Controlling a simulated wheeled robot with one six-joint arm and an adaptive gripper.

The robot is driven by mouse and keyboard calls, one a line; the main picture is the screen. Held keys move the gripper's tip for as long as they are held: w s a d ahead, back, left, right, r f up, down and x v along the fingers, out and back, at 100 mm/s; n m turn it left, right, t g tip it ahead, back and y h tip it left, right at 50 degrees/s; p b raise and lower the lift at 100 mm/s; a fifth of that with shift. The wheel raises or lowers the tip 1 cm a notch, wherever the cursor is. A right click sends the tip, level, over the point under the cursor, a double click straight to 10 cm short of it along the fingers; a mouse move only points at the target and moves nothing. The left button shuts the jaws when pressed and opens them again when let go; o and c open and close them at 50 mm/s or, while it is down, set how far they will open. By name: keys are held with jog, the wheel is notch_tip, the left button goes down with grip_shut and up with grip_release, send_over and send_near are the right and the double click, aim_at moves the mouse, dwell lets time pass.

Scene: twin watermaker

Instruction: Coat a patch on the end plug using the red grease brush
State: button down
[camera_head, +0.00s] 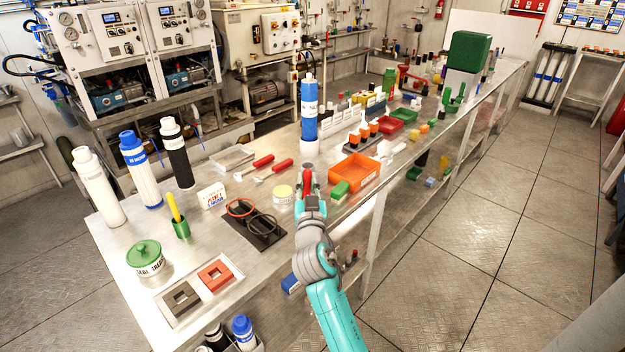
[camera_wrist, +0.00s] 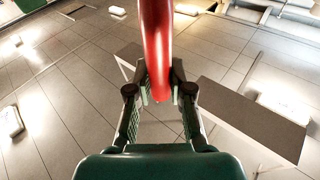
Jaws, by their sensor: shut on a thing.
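My gripper (camera_head: 307,182) is above the bench, shut on a red handle (camera_head: 306,178) that looks like the red grease brush. In the wrist view my gripper (camera_wrist: 160,92) has the red handle (camera_wrist: 156,45) between its fingers, running out of the top of the picture. The bristles are not visible. A jar with a green lid (camera_head: 146,252), its label seeming to read seal grease, stands at the front left of the bench. I cannot tell which thing is the end plug. A blue and white cartridge (camera_head: 309,112) stands upright just beyond my gripper.
The steel bench (camera_head: 225,262) also holds several upright cartridges, a yellow-handled tool in a green cup (camera_head: 181,228), two red-handled tools (camera_head: 262,161), a dark mat with rings (camera_head: 262,238), and an orange bin (camera_head: 361,170). A green block (camera_head: 340,190) lies near my gripper. The floor on the right is clear.

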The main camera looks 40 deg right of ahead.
jog(key=shift+a, duration=0.5)
notch_tip(320, 180, up, 6)
dwell(0.6)
notch_tip(320, 180, up, 3)
dwell(0.7)
jog(key=shift+d, duration=0.15)
dwell(0.5)
